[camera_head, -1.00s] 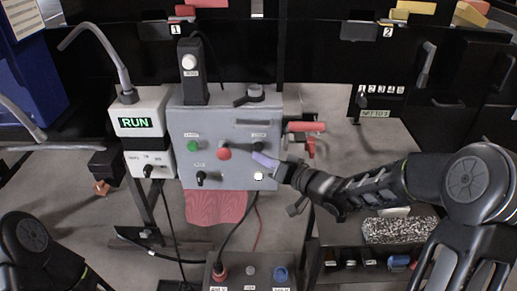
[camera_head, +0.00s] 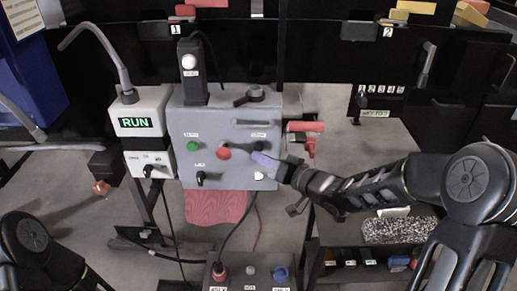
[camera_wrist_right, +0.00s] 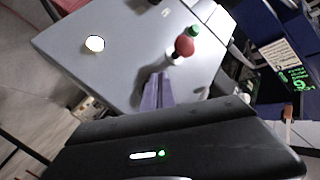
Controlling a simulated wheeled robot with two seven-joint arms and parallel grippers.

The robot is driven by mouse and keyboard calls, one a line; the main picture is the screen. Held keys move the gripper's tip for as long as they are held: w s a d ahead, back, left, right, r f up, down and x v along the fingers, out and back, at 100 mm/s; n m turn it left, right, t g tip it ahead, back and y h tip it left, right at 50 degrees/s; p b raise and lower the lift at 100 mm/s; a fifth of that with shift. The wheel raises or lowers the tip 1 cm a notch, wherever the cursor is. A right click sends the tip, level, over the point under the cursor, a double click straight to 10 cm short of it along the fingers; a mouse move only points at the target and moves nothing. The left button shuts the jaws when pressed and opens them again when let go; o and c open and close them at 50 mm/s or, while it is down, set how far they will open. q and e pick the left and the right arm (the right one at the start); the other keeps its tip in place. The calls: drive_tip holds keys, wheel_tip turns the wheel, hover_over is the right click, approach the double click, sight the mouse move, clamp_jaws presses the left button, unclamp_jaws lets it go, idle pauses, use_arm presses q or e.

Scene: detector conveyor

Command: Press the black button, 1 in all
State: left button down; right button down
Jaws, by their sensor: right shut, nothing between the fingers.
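The black button (camera_head: 259,146) is on the upper right of the grey control panel (camera_head: 210,128), under a small label. My right gripper (camera_head: 257,158) is shut and empty, its purple fingers pointing at the panel just below the black button. I cannot tell whether they touch the panel. In the right wrist view the shut fingers (camera_wrist_right: 164,78) are in front of the panel face (camera_wrist_right: 125,45), and I cannot make out the black button there. My left gripper is out of view.
The panel also has a red button (camera_head: 223,152), a green button (camera_head: 193,146), a black knob (camera_head: 200,178) and a white button (camera_head: 259,176) close below my fingers. A box reading RUN (camera_head: 136,123) stands left of it. A red-handled part (camera_head: 305,127) is to the right.

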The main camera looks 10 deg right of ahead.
drive_tip(key=shift+w, duration=0.2)
idle(0.5)
drive_tip(key=shift+w+d, duration=0.1)
drive_tip(key=shift+w, duration=0.1)
drive_tip(key=shift+w+d+p, duration=0.15)
drive_tip(key=shift+w+p, duration=0.15)
drive_tip(key=shift+w, duration=0.2)
idle(0.7)
drive_tip(key=shift+s, duration=0.15)
drive_tip(key=shift+s+a, duration=0.25)
drive_tip(key=shift+s, duration=0.5)
drive_tip(key=shift+s, duration=0.1)
drive_tip(key=s, duration=0.2)
drive_tip(key=s+a, duration=0.1)
drive_tip(key=s, duration=0.1)
drive_tip(key=shift+s+a, duration=0.1)
drive_tip(key=shift+s, duration=0.2)
idle(0.9)
